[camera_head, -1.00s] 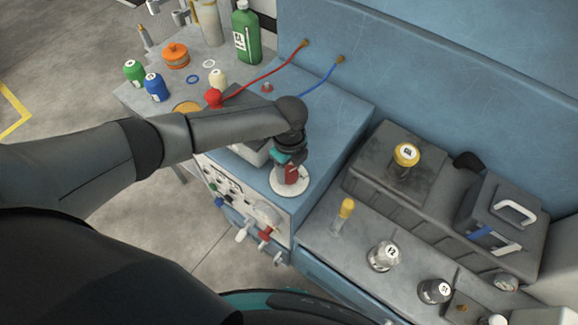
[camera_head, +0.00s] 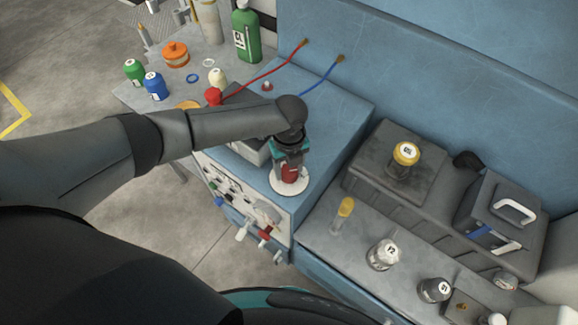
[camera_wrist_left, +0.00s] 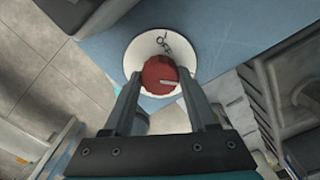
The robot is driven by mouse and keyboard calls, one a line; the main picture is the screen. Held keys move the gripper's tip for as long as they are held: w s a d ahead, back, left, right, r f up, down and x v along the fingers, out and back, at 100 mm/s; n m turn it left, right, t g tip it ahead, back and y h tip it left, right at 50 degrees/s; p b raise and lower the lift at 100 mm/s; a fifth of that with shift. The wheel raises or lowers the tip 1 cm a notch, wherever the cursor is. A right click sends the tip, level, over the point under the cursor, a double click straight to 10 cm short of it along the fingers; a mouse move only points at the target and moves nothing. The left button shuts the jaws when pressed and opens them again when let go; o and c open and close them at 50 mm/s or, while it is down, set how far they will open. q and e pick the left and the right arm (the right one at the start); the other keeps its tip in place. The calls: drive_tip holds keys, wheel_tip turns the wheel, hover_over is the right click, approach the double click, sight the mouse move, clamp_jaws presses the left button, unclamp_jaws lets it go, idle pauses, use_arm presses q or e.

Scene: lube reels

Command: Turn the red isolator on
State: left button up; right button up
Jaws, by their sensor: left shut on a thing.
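The red isolator (camera_head: 289,173) stands on a round white plate (camera_head: 276,187) on the blue cabinet top, near its front corner. In the left wrist view its rounded red knob (camera_wrist_left: 159,74) shows a small pale mark, with the white plate (camera_wrist_left: 135,57) around it. My left gripper (camera_head: 287,165) reaches down over it from above. Its two fingers (camera_wrist_left: 158,92) are on either side of the knob, shut on it. The finger contact is partly hidden in the head view. My right gripper is not in view.
A red cable (camera_head: 268,83) and a blue cable (camera_head: 318,78) run from the back panel. Bottles, including a green one (camera_head: 246,35), stand at the back left. Several capped jars and a black case (camera_head: 500,214) stand on the lower right bench. Red and white taps (camera_head: 265,233) project below.

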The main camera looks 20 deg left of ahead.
sight(289, 171)
use_arm(q)
drive_tip(key=o, duration=1.4)
drive_tip(key=shift+c, duration=0.2)
wheel_tip(289, 171, up, 15)
drive_tip(key=p, duration=0.1)
drive_tip(key=shift+r, duration=0.15)
